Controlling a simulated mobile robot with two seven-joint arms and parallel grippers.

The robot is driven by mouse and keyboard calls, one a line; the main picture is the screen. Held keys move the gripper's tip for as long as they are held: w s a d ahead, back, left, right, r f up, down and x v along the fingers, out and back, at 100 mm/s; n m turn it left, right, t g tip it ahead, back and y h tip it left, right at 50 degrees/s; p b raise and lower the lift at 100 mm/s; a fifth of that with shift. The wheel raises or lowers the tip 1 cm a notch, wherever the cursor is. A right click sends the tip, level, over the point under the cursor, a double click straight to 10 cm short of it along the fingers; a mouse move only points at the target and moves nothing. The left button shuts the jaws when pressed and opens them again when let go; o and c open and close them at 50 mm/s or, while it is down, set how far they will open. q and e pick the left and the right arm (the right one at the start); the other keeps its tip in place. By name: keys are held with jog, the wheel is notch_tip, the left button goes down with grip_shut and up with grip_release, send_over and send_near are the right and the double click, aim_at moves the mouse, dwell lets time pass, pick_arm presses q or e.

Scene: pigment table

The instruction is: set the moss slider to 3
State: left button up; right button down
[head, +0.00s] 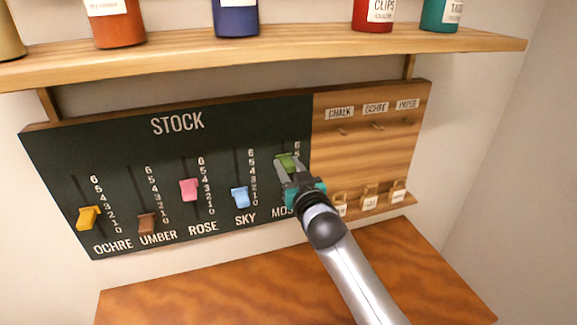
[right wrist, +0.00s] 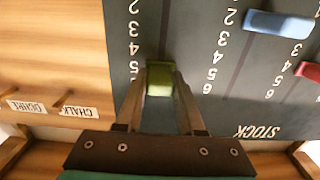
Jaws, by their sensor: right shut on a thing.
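The moss slider's green knob (head: 287,162) is on the right end of the dark STOCK board (head: 110,160), in the upper part of its slot. My right gripper (head: 288,176) is shut on this knob. In the right wrist view, which is upside down, the two fingers stand on either side of the green knob (right wrist: 160,79). The knob is at about the 5 mark, though gripper and knob hide part of the scale. The MOSS label is partly covered by my gripper. My left gripper is not in view.
The blue sky knob (head: 240,196) is the nearest slider. Pink rose (head: 188,189), brown umber (head: 147,223) and yellow ochre (head: 88,217) knobs are farther left. A wooden panel (head: 370,155) with hooks and tags is at right. A shelf (head: 270,55) with jars overhangs the board.

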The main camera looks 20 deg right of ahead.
notch_tip(320, 180, down, 5)
jog(key=b, duration=0.3)
jog(key=c, duration=0.5)
grip_release()
jog(key=shift+r, duration=0.1)
jog(key=shift+s, duration=0.1)
jog(key=s, duration=1.5)
jog(key=shift+d+b, duration=0.25)
jog(key=shift+b, duration=0.15)
